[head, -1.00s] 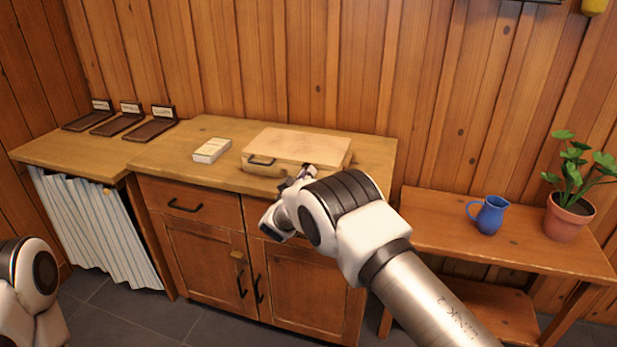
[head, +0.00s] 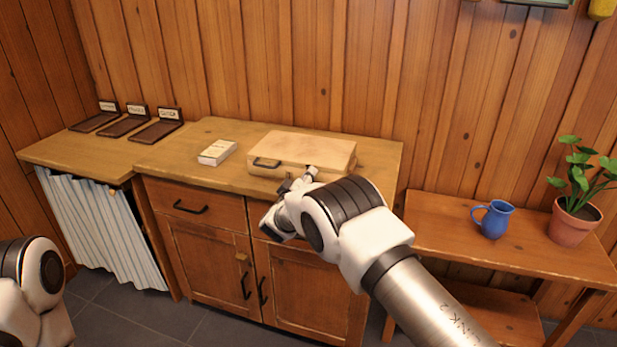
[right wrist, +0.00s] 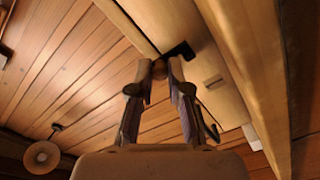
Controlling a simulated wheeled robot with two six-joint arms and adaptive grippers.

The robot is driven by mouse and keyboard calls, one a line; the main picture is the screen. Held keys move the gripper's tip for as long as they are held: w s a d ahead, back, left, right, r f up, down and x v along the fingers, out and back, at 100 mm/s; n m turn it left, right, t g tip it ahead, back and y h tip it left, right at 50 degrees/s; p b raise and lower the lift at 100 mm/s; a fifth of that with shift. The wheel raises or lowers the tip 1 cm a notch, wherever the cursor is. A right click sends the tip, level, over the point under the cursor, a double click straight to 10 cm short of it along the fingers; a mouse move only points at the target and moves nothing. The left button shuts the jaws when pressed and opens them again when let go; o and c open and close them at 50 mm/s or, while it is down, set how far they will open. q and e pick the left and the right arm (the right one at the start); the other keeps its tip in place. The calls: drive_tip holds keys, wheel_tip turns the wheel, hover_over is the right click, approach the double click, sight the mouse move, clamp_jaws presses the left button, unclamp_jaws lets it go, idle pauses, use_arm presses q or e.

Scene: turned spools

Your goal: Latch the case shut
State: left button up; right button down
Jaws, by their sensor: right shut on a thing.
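The case (head: 303,150) is a pale, flat wooden box with a dark handle (head: 266,163) on its front face. It lies on the cabinet top and its lid looks down; any small gap cannot be told. My right gripper (head: 291,185) is at the front of the case, right of the handle. In the right wrist view, the gripper (right wrist: 160,69) is shut on a small round brown knob (right wrist: 159,68), beside a dark fitting (right wrist: 181,50) on the case (right wrist: 208,75). My arm hides part of the case front in the head view. My left gripper is out of view.
A small white box (head: 217,152) lies left of the case on the cabinet top (head: 190,150). Several dark labelled trays (head: 157,131) stand farther left. A blue jug (head: 493,219) and a potted plant (head: 573,222) stand on the lower bench at right.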

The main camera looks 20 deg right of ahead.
drive_tip(key=c, duration=1.1)
unclamp_jaws()
drive_tip(key=shift+a, duration=0.1)
drive_tip(key=v, duration=0.7)
drive_tip(key=shift+s, duration=0.2)
drive_tip(key=shift+a, duration=0.1)
